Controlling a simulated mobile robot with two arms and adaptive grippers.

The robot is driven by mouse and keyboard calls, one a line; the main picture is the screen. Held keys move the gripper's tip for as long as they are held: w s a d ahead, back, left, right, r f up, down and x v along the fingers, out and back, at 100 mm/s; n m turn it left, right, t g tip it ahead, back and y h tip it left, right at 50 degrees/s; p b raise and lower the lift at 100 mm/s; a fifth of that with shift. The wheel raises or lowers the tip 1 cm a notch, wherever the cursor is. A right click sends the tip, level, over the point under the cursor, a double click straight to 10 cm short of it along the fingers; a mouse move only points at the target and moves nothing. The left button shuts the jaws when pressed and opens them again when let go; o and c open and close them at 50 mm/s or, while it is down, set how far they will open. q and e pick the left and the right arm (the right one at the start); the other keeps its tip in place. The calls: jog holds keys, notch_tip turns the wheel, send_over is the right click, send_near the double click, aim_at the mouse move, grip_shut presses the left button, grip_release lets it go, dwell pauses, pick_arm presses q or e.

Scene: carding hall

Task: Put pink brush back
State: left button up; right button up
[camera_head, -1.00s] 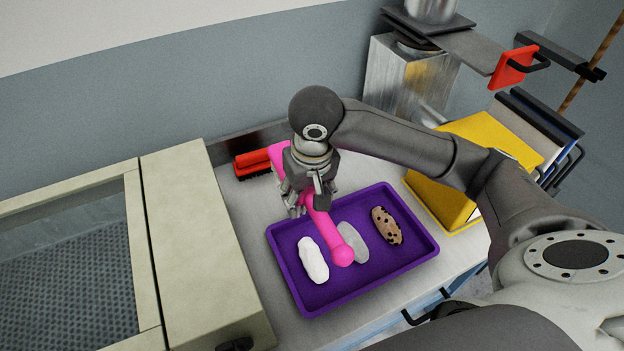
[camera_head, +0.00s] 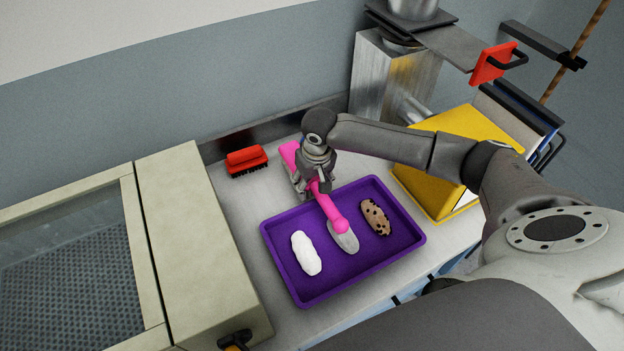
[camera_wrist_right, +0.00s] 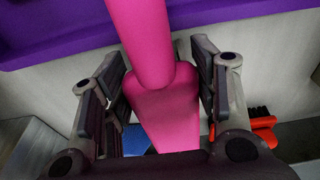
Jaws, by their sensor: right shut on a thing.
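The pink brush (camera_head: 331,209) has a round-ended handle and a wider head. My right gripper (camera_head: 312,182) is shut on it, near where the handle meets the head. The handle points toward the front and overhangs the purple tray (camera_head: 283,276); the head points toward the back wall, partly hidden by the gripper. In the right wrist view the pink brush (camera_wrist_right: 165,105) runs between the two fingers of my right gripper (camera_wrist_right: 160,90). I cannot tell whether the brush touches the counter. My left gripper is not in view.
The tray holds a white lump (camera_head: 306,253), a grey lump (camera_head: 344,238) and a brown speckled lump (camera_head: 375,217). A red brush (camera_head: 246,160) lies behind it on the counter. A yellow holder (camera_head: 428,187) stands to the right, a beige-framed machine (camera_head: 190,240) to the left.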

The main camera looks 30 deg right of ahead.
jog(key=shift+f, duration=0.1)
jog(key=shift+f, duration=0.2)
jog(key=shift+f, duration=0.1)
jog(key=o, duration=0.9)
jog(key=r, duration=0.4)
jog(key=s+r+b, duration=0.1)
jog(key=r, duration=0.7)
jog(key=shift+s+a+r+b, duration=0.1)
jog(key=shift+s+r+b, duration=0.2)
jog(key=shift+s, duration=0.1)
jog(key=shift+s+f, duration=0.1)
jog(key=shift+f, duration=0.05)
